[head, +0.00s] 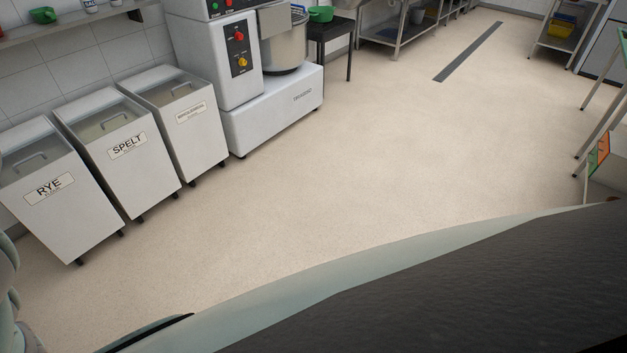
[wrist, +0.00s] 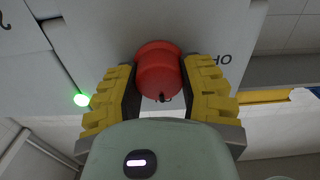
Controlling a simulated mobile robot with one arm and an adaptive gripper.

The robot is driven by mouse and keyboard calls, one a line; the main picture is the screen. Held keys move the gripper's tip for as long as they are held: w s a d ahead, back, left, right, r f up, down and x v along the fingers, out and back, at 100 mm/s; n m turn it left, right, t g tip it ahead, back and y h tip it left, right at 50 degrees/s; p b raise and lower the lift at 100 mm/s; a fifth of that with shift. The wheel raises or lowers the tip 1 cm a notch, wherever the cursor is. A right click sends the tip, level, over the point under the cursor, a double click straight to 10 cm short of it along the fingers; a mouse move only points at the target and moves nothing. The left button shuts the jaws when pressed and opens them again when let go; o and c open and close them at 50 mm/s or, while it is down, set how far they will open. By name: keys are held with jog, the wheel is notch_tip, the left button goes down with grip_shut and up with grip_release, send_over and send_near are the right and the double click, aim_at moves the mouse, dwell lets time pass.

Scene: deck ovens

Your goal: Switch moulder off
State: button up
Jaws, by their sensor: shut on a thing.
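In the wrist view, a red rounded knob (wrist: 158,66) sticks out from a pale grey panel (wrist: 215,28). My gripper (wrist: 160,80) has its two yellow-padded fingers on either side of the knob and is shut on it. A small green light (wrist: 82,100) glows to the left of the left finger. Black letters, partly hidden, show on the panel to the right of the knob. Which machine the panel belongs to cannot be read here. My gripper does not show in the head view.
In the head view, flour bins labelled RYE (head: 52,190) and SPELT (head: 128,146) stand along the left wall with a third bin (head: 188,112). A large mixer (head: 275,108) with red and yellow knobs stands beyond them. The middle floor (head: 380,160) is clear.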

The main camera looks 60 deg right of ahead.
jog(key=shift+s+n, duration=0.15)
jog(key=shift+n, duration=2.25)
jog(key=n+b, duration=0.2)
jog(key=n, duration=0.1)
jog(key=shift+s+f, duration=0.1)
jog(key=shift+f, duration=0.2)
jog(key=n+b, duration=0.2)
jog(key=b, duration=0.1)
jog(key=n+b, duration=0.3)
jog(key=shift+s+a+f+n, duration=0.1)
jog(key=shift+f+n, duration=0.05)
jog(key=shift+n, duration=0.15)
jog(key=n+b, duration=0.2)
jog(key=b, duration=0.2)
jog(key=shift+n, duration=0.4)
jog(key=shift+n+b, duration=0.5)
jog(key=shift+b, duration=0.05)
jog(key=shift+r, duration=0.25)
